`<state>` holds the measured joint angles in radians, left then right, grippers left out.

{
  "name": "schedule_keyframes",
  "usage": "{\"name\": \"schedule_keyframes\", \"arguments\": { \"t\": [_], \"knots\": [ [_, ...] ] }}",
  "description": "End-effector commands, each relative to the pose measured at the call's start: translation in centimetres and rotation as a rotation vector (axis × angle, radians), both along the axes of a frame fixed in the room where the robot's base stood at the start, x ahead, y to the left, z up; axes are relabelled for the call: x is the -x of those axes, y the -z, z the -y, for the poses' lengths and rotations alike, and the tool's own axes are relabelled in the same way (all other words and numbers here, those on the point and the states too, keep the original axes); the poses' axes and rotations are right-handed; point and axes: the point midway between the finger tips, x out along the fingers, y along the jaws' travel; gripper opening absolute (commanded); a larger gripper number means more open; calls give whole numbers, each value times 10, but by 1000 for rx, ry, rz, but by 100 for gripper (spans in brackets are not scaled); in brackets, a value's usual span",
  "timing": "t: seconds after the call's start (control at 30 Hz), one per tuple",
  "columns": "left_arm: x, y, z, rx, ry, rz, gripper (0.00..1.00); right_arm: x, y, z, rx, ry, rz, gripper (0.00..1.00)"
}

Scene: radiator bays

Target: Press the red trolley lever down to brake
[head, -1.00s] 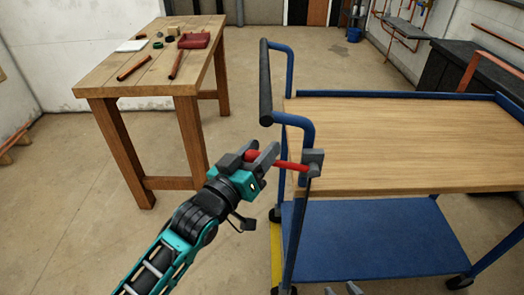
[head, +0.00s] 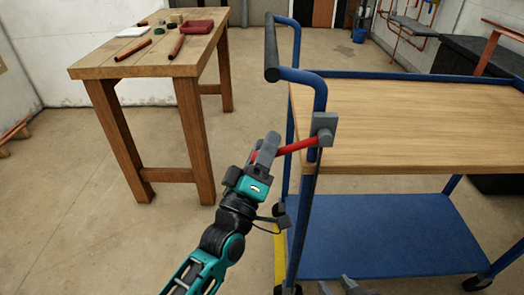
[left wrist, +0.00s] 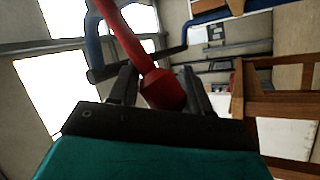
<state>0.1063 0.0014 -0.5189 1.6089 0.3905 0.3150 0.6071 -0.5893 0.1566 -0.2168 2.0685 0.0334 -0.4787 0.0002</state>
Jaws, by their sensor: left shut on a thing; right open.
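The red trolley lever (head: 297,146) sticks out to the left from a grey bracket (head: 324,127) on the trolley's blue upright. It slopes down a little toward its free end. My left gripper (head: 265,150) is shut on that free end, partly hiding it. In the left wrist view the red lever (left wrist: 130,38) runs down to a thicker end between the two dark fingers (left wrist: 163,90). My right gripper (head: 343,287) shows only as grey fingertips at the bottom edge, open, below the blue trolley shelf.
The blue trolley has a wooden top (head: 420,125), a lower blue shelf (head: 385,235) and a dark push handle (head: 271,48). A wooden workbench (head: 150,60) with tools and copper pieces stands at the left. The floor between bench and trolley is clear.

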Motion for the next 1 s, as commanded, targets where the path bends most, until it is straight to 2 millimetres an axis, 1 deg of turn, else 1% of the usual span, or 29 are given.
{"name": "schedule_keyframes", "arguments": {
  "t": [0.03,0.57,0.6,0.8,1.0],
  "knots": [
    [1,12,3,-9,4,-16,0,0,4,0,0,1,0,43],
    [2,13,5,18,7,-17,0,1,6,-1,-7,7,-1,43],
    [2,13,5,18,7,-17,49,1,6,-1,-7,7,-1,43],
    [2,12,6,19,8,-17,68,1,6,-1,-7,7,-2,43],
    [1,10,5,22,7,-13,69,1,6,-1,-6,7,-2,43]
  ]
}}
